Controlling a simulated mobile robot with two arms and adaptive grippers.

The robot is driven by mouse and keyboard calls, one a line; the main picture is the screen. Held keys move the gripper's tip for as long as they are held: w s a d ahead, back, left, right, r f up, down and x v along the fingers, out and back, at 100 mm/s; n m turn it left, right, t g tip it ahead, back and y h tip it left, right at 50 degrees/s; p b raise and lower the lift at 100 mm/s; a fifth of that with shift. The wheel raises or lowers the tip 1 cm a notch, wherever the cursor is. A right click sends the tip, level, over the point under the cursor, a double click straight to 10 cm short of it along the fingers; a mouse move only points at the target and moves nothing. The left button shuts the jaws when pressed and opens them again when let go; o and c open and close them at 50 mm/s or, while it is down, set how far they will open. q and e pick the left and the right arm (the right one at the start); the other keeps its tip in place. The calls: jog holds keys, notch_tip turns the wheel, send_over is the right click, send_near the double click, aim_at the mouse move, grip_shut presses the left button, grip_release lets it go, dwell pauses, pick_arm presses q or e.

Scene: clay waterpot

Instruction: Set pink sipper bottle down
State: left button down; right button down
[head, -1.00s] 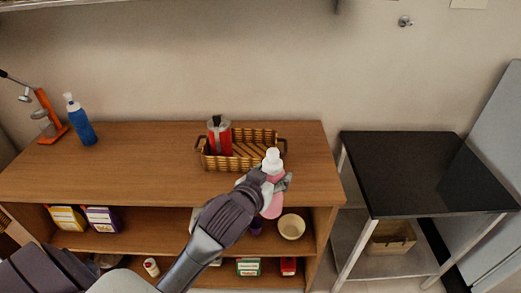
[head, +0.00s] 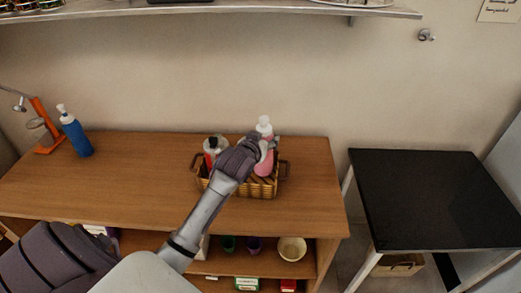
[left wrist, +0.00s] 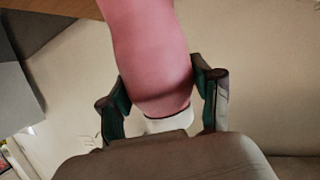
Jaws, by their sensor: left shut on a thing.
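The pink sipper bottle (head: 264,160) with a white cap is upright in my left gripper (head: 262,148). In the head view it shows over the right part of the wicker basket (head: 258,189) on the wooden shelf top. I cannot tell whether its bottom touches the basket floor. In the left wrist view the bottle's pink body (left wrist: 150,50) sits between both fingers of my left gripper (left wrist: 162,100). A red container with a grey top (head: 214,150) stands in the basket's left part, partly hidden by my gripper. My right gripper is out of view.
A blue bottle (head: 75,135) and an orange stand (head: 46,125) are at the left of the wooden top (head: 130,175). A black-topped table (head: 430,205) is at right. A shelf (head: 230,12) hangs above. A bowl (head: 292,248) is on the lower shelf.

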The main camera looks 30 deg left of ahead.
aim_at(265, 169)
pick_arm(q)
notch_tip(265, 169, down, 3)
jog(key=shift+w+f, duration=0.15)
jog(key=shift+f, duration=0.45)
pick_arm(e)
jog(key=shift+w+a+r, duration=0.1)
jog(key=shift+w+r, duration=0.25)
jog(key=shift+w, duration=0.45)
pick_arm(q)
jog(key=c, duration=0.6)
grip_release()
jog(key=shift+f, duration=0.2)
jog(key=shift+c, duration=0.2)
jog(key=o, duration=0.4)
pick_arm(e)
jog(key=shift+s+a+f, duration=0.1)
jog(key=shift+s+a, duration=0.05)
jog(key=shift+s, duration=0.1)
